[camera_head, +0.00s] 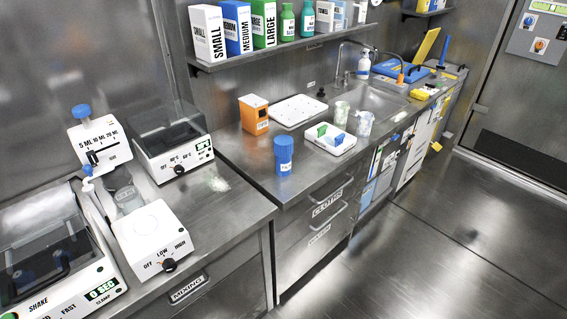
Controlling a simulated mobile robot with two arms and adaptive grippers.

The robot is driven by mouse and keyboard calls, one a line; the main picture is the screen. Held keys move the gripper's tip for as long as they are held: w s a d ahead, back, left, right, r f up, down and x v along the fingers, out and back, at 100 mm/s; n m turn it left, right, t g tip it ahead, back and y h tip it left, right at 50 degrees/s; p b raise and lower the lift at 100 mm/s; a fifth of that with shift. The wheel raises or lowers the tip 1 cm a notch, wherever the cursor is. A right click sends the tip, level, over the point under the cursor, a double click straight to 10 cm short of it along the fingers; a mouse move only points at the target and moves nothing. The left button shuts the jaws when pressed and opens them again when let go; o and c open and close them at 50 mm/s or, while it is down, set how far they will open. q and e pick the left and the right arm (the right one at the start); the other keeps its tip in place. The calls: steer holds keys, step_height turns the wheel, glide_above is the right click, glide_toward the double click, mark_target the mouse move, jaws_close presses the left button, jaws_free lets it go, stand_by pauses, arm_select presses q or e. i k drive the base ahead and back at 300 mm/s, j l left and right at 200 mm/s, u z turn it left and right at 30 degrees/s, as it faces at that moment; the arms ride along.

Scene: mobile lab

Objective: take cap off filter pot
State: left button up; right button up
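A blue pot with a cap (283,155) stands upright on the steel counter near its front edge. It looks like the filter pot. Its blue cap (283,142) sits on top, and small pale markings show low on its body. Neither of my grippers is in view, and nothing touches the pot.
An orange box (254,115) stands behind the pot on the left. A white tray (329,143) with green and blue items lies to its right. A sink (375,99), a shelf (285,46) and a stirrer (152,240) are nearby. The floor (420,250) is clear.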

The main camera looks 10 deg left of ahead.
mark_target(282, 164)
steer(key=i+j+u, duration=0.25)
steer(key=j+u, duration=0.25)
steer(key=j, duration=0.2)
steer(key=i+j+u, duration=0.3)
